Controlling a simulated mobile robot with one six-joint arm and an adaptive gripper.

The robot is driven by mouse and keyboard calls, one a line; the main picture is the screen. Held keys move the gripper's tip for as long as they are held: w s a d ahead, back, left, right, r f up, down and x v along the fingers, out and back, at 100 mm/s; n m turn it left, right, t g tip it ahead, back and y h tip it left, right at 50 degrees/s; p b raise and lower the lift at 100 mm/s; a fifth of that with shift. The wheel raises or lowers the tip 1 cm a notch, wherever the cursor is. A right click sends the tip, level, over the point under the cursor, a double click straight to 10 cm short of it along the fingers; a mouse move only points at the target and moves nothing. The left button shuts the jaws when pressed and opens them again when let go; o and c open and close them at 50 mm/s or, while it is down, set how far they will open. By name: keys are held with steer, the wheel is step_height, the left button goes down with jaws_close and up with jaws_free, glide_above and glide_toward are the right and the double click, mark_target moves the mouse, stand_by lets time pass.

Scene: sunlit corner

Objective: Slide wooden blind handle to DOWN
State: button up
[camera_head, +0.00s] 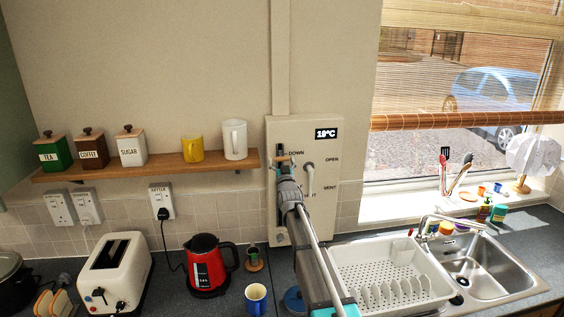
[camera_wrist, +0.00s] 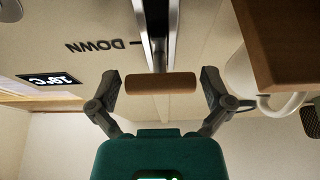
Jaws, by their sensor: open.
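The wooden blind handle (camera_wrist: 160,84) is a short tan cylinder across a metal slot in the wall panel. In the wrist view, which is upside down, it lies between the two spread fingers of my gripper (camera_wrist: 160,92), with a gap at each end. The DOWN label (camera_wrist: 103,46) and its tick mark stand beside the slot. In the head view my gripper (camera_head: 284,167) is at the upper left of the control panel (camera_head: 330,218), close to the DOWN label (camera_head: 296,153). It partly hides the slot and handle there. I cannot tell whether the handle lines up exactly with DOWN.
A wooden shelf (camera_head: 80,176) with jars and mugs is left of the panel. A white lever (camera_head: 310,180) sits right of the slot. The wooden blind (camera_head: 465,121) covers the upper window. A dish rack (camera_head: 390,272), kettle (camera_head: 207,265) and toaster (camera_head: 114,270) stand below.

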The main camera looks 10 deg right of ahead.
steer(key=shift+f+b, duration=14.05)
steer(key=shift+f, duration=0.3)
steer(key=shift+r, duration=0.15)
